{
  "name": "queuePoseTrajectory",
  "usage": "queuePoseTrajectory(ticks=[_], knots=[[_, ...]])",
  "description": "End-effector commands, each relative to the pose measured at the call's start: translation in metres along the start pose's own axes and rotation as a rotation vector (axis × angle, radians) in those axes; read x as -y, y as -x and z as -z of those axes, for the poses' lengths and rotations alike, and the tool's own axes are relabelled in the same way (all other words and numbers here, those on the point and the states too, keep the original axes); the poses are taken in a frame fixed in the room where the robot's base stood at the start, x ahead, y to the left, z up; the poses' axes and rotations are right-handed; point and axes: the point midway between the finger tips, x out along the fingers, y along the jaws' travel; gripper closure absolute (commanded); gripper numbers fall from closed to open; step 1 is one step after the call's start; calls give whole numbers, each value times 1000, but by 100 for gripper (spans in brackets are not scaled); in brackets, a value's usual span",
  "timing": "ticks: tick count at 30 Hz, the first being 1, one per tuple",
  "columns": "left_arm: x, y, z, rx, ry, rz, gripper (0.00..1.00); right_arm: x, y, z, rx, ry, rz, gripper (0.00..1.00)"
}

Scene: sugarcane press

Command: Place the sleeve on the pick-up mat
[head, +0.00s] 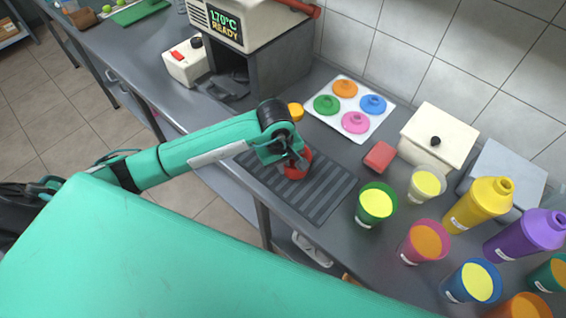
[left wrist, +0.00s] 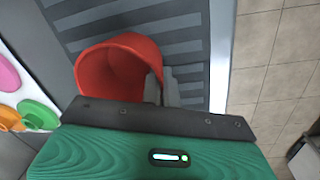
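The red sleeve (head: 296,174) is a short round open-ended piece over the dark striped mat (head: 325,196). In the left wrist view the sleeve (left wrist: 103,72) shows its open mouth and inner wall, with the mat (left wrist: 188,44) behind it. My left gripper (head: 298,162) is at the sleeve. In the left wrist view its grey fingers (left wrist: 161,87) are close together at the sleeve's right wall, one inside and one outside, and look shut on it. Whether the sleeve's bottom touches the mat is hidden. My right gripper is not in view.
A white tray of coloured lids (head: 391,103) lies behind the mat. A red block (head: 380,157), a green cup (head: 375,204), other filled cups and a yellow bottle (head: 478,206) stand to the right. A grey machine (head: 280,70) stands at the back. The mat's right half is clear.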

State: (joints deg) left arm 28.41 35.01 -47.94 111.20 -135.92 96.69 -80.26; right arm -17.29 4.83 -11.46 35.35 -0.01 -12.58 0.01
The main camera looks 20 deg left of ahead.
Motion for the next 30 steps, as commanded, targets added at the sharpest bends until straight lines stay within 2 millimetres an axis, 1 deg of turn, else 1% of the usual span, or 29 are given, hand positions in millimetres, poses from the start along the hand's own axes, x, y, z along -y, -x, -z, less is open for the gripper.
queuePoseTrajectory(ticks=[10, 13, 14, 22, 26, 29, 30], knots=[[0, -3, 1, -2, 0, -1, 100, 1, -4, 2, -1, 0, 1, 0], [0, -1, 1, -1, 0, -1, 81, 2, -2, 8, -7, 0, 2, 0], [0, -1, 1, -1, 0, -1, 77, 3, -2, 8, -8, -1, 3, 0], [0, -1, 0, -1, 0, -1, 77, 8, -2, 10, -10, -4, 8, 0], [-1, 4, 1, -1, 0, -2, 77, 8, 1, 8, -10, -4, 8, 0], [-1, 17, 2, -5, -1, -4, 77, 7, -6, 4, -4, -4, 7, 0], [-1, 25, 2, -7, -1, -5, 77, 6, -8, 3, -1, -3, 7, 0]])
